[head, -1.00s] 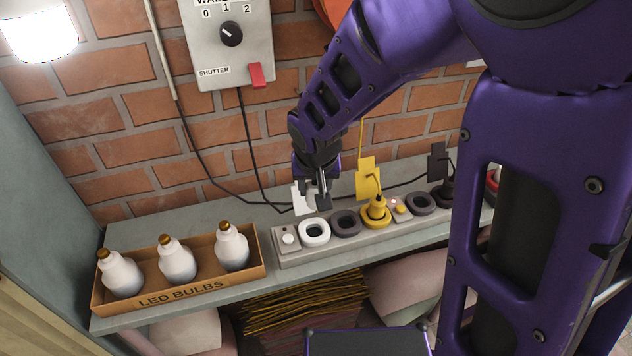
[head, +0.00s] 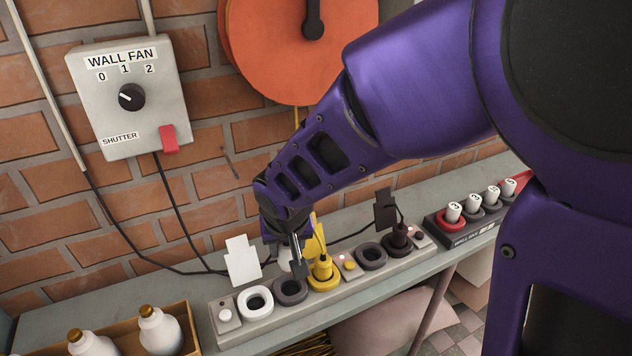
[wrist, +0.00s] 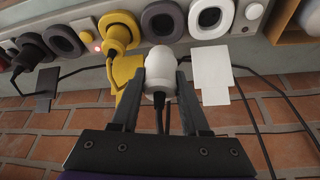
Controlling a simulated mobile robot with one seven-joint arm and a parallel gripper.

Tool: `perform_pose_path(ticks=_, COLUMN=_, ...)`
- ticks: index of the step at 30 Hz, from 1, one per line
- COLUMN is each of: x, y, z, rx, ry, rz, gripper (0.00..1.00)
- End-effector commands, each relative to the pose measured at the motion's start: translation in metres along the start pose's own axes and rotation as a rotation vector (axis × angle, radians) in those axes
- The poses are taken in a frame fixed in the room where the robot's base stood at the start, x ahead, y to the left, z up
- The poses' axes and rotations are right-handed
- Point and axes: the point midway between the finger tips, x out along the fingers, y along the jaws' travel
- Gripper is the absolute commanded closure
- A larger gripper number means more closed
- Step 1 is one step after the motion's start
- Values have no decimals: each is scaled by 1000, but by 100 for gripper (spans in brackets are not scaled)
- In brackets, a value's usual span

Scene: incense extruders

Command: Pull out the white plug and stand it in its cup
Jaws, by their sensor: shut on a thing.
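My gripper (head: 297,262) is shut on the white plug (wrist: 160,62), with a finger on each side of it in the wrist view. A dark cord runs from the plug back between the fingers. In the head view the plug (head: 284,262) is mostly hidden by the fingers, at the rear of a grey-rimmed socket (head: 290,291). The white-rimmed socket (head: 255,303) on the strip (head: 235,335) is empty, with a dark opening. A blank white tag (head: 242,260) stands behind it. I cannot tell which thing is the plug's cup.
A yellow plug (head: 323,268) sits in its yellow socket just right of my gripper, with a yellow tag (head: 316,235) behind. A black plug (head: 398,238) is further right. The fan box (head: 130,97) hangs on the brick wall.

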Motion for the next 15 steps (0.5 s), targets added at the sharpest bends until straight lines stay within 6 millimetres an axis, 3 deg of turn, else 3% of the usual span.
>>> perform_pose_path(ticks=8, x=9, y=-2, z=4, rx=-4, ry=0, rz=-2, gripper=100)
perform_pose_path(ticks=15, x=28, y=-2, z=12, rx=-6, ry=-1, rz=-1, gripper=100)
